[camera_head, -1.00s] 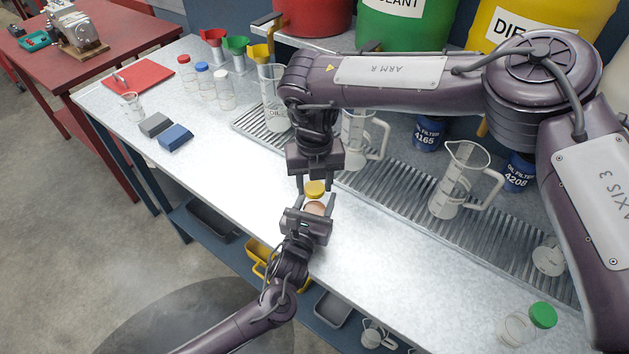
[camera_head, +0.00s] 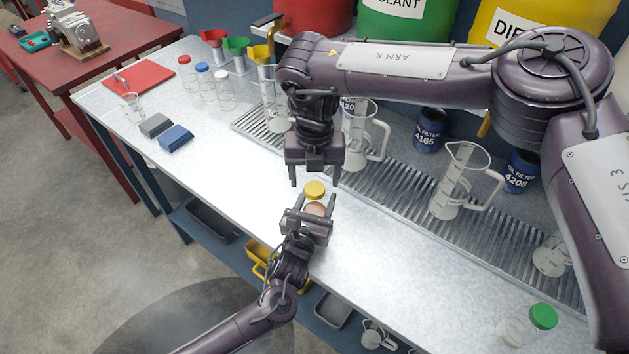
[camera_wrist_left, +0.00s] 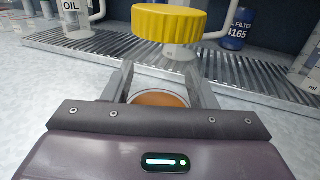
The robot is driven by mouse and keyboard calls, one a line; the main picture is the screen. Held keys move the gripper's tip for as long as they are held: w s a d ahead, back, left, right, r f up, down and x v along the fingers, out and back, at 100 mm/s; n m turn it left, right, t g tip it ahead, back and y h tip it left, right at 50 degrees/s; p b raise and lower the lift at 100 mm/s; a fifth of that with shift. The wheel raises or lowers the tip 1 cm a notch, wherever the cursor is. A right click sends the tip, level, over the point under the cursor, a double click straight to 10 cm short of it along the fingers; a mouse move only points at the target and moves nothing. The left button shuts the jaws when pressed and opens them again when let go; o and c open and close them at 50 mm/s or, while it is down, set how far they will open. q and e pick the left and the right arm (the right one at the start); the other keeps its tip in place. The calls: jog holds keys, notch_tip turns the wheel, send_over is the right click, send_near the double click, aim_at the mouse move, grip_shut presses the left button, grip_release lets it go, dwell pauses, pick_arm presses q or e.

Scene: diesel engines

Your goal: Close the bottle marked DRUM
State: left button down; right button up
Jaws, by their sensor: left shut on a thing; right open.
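A small clear bottle (camera_head: 314,208) with amber contents stands between the fingers of my left gripper (camera_head: 315,203), which is shut on it. The amber part also shows in the left wrist view (camera_wrist_left: 160,99). A yellow cap (camera_head: 315,188) is at the bottle's top; in the left wrist view the yellow cap (camera_wrist_left: 168,23) sits above the fingers. I cannot tell how tightly it is seated. No DRUM marking is readable on this bottle. My right gripper (camera_head: 316,178) is open and empty, pointing down just above the cap, with its fingers apart from it.
A slotted metal drain strip (camera_head: 400,190) with clear jugs (camera_head: 458,180) runs behind. Bottles with red, blue and white caps (camera_head: 206,82) stand at the back left.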

notch_tip(320, 180, up, 10)
jog(key=shift+f, duration=0.2)
pick_arm(q)
jog(key=c, duration=0.5)
grip_release()
jog(key=b+v, duration=0.1)
jog(key=v, duration=0.6)
jog(key=shift+s, duration=0.4)
pick_arm(e)
jog(key=shift+f, duration=0.5)
pick_arm(q)
jog(key=shift+a, duration=0.1)
